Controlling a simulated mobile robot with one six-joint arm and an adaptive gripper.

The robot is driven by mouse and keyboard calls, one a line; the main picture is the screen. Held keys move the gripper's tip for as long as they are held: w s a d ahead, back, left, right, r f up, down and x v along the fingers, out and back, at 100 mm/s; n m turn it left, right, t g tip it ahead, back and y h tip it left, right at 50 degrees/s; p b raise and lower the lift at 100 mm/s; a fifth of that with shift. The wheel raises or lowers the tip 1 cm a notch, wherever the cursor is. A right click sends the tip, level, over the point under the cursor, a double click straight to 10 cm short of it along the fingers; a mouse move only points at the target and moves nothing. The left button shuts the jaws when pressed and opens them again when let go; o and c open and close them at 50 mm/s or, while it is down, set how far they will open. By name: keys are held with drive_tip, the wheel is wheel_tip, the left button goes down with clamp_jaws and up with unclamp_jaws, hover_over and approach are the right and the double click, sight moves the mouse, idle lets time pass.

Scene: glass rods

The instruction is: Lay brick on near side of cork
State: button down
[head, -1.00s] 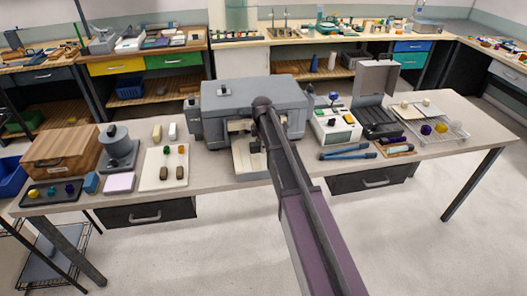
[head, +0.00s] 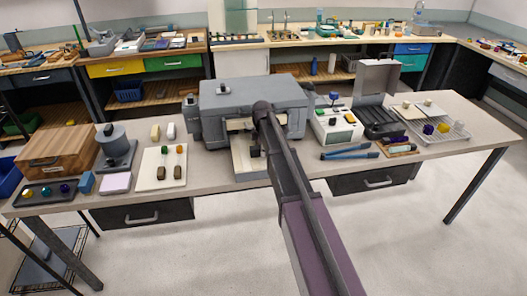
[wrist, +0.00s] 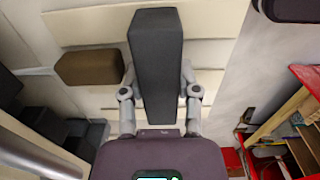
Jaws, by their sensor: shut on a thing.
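In the wrist view my gripper (wrist: 159,78) is shut on a long dark grey brick (wrist: 157,45), one finger on each side of it. The brick points away from my palm. A brown piece (wrist: 88,68) with bevelled ends, which may be the cork, lies left of the brick on a cream slatted surface (wrist: 85,28). A small gap separates the two. I cannot tell whether the brick touches the surface. In the head view my arm reaches to the front of the grey box-shaped machine (head: 225,98), and my gripper's fingers are not clear there.
Left of the machine, a white board (head: 150,183) holds two brown pieces and small coloured ones. A wooden box (head: 55,152) stands further left. A white device (head: 338,128), blue-handled tool (head: 350,155) and wire rack (head: 455,132) stand right. Dark blocks (wrist: 45,122) flank my gripper at lower left.

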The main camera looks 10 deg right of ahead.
drive_tip(key=shift+f+b, duration=0.4)
drive_tip(key=c, duration=0.6)
unclamp_jaws()
drive_tip(key=shift+r, duration=0.25)
wheel_tip(320, 180, up, 12)
drive_tip(key=p, duration=1.3)
drive_tip(key=shift+r, duration=0.15)
